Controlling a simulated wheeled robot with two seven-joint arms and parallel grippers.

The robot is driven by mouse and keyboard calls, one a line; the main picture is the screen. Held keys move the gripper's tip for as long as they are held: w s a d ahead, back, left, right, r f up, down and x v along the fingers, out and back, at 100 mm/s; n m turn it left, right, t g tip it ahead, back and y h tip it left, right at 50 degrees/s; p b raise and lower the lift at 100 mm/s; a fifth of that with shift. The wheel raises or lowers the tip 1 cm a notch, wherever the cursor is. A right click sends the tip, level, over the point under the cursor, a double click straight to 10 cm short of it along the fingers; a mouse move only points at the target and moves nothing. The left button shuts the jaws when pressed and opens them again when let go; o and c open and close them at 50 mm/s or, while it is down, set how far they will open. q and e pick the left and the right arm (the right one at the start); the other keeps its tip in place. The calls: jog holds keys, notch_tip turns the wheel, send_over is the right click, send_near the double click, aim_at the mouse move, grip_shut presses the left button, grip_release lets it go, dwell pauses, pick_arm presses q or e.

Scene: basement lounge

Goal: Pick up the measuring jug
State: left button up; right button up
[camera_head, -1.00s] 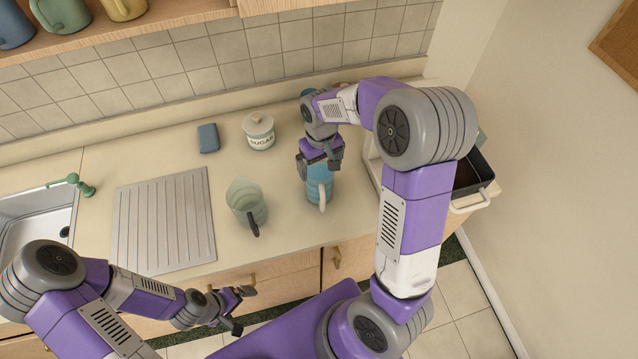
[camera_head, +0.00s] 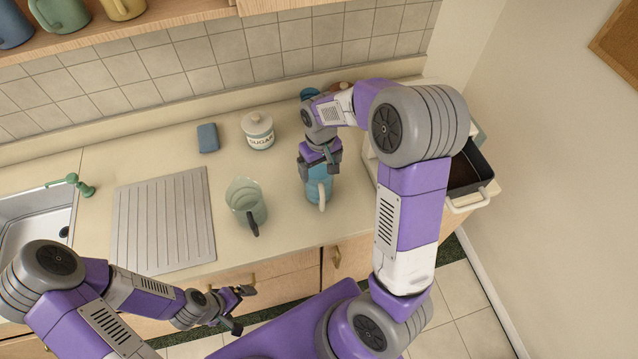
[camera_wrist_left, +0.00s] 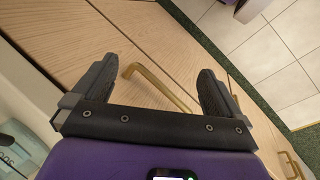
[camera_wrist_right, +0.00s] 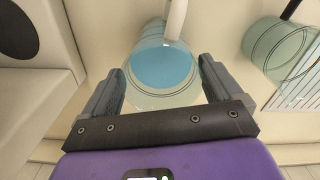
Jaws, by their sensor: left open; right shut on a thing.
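A blue jug with a white handle (camera_head: 319,190) stands upright on the counter near its front edge. My right gripper (camera_head: 320,168) is shut on its upper part from above. In the right wrist view the jug (camera_wrist_right: 165,68) sits between the two fingers, blue inside a clear wall, handle pointing away. A greenish clear jug with a dark handle (camera_head: 246,200) stands apart to the left, and it shows at the right edge of the right wrist view (camera_wrist_right: 281,48). My left gripper (camera_head: 243,310) is open and empty in front of the cupboards. I cannot tell which jug is the measuring one.
A sugar pot (camera_head: 258,131) and a blue-grey cloth-like block (camera_head: 208,138) stand behind. A ribbed drainboard (camera_head: 165,220) and sink (camera_head: 28,220) are at left. A dark pan-like tray (camera_head: 467,172) is at right, beyond my arm. A cupboard handle (camera_wrist_left: 160,85) is near my left gripper.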

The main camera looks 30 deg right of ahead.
notch_tip(320, 180, up, 10)
jog(key=shift+p, duration=0.4)
dwell(0.3)
jog(key=o, duration=1.5)
jog(key=c, duration=1.5)
jog(key=shift+o, duration=0.2)
